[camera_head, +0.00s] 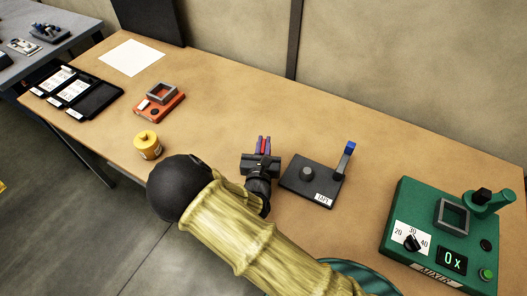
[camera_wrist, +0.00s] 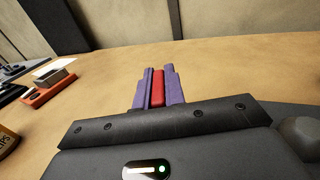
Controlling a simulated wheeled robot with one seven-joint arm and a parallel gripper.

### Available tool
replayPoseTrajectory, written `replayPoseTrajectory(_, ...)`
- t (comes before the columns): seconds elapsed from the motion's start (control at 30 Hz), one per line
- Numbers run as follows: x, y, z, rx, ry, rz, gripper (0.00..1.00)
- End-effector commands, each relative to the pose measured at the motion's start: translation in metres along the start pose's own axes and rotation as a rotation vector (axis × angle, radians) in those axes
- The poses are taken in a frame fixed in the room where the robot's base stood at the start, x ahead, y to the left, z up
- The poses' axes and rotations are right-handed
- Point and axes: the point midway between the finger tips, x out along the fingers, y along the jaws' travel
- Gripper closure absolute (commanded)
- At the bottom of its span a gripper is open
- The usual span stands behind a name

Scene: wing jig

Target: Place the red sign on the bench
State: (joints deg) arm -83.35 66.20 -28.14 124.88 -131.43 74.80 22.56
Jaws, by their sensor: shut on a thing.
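My gripper (camera_head: 263,146) is over the middle of the wooden bench (camera_head: 220,95). Its purple fingers (camera_wrist: 159,88) are shut on a thin red piece, the red sign (camera_wrist: 158,88), seen edge-on between them in the wrist view. The sign's face and any lettering are hidden. In the head view only a small red sliver shows between the fingers. I cannot tell whether the sign touches the bench top.
A black plate with a blue-tipped lever (camera_head: 302,188) lies just right of my gripper. A green mixer box (camera_head: 440,235) stands at the right. A red-orange device (camera_head: 160,104), a yellow pot (camera_head: 147,147), black trays (camera_head: 95,100) and white paper (camera_head: 132,57) are left. Bench behind my gripper is clear.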

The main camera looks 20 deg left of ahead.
Motion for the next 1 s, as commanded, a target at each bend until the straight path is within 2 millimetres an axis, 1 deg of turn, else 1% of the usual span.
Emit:
replayPoseTrajectory(0.13, 0.0, 0.0, -0.008, -0.002, 0.001, 0.0, 1.0)
replayPoseTrajectory(0.3, 0.0, 0.0, -0.031, -0.002, 0.002, 0.001, 1.0)
replayPoseTrajectory(0.4, 0.0, 0.0, -0.04, -0.001, 0.0, 0.0, 1.0)
replayPoseTrajectory(0.8, 0.0, 0.0, -0.045, 0.0, 0.0, -0.001, 1.0)
replayPoseTrajectory(0.83, 0.0, 0.0, -0.045, 0.0, 0.0, 0.0, 0.87)
replayPoseTrajectory(0.93, 0.0, 0.0, -0.044, 0.0, 0.0, 0.0, 0.67)
replayPoseTrajectory(1.0, 0.0, 0.0, -0.044, 0.0, 0.0, 0.0, 0.67)
